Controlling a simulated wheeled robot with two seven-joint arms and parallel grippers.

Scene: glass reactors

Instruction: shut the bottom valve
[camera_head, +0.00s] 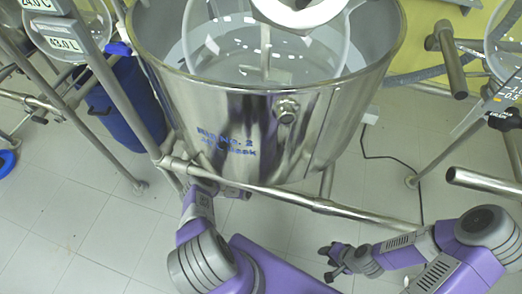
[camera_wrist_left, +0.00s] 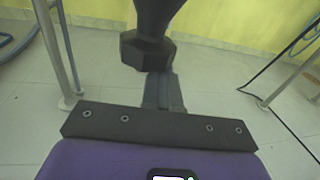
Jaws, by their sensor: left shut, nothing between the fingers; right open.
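The steel bath vessel (camera_head: 240,135) with a glass vessel inside hides its underside from the head view. In the left wrist view a dark fitting with a hexagonal end (camera_wrist_left: 145,50) hangs down from above, probably part of the bottom valve; no handle can be made out. My left gripper (camera_wrist_left: 163,90) is shut and empty, its fingertips close to the hexagonal end. I cannot tell whether they touch. In the head view my left arm reaches under the vessel, and its gripper is hidden. My right gripper (camera_head: 330,262) is open and empty, low over the floor at right.
A steel frame rail (camera_head: 290,200) runs in front of the vessel, above my left forearm. A blue bin (camera_head: 125,100) stands at left. A black cable (camera_head: 392,160) lies on the tiles at right. Frame posts (camera_wrist_left: 55,55) stand beside my left gripper. The front floor is clear.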

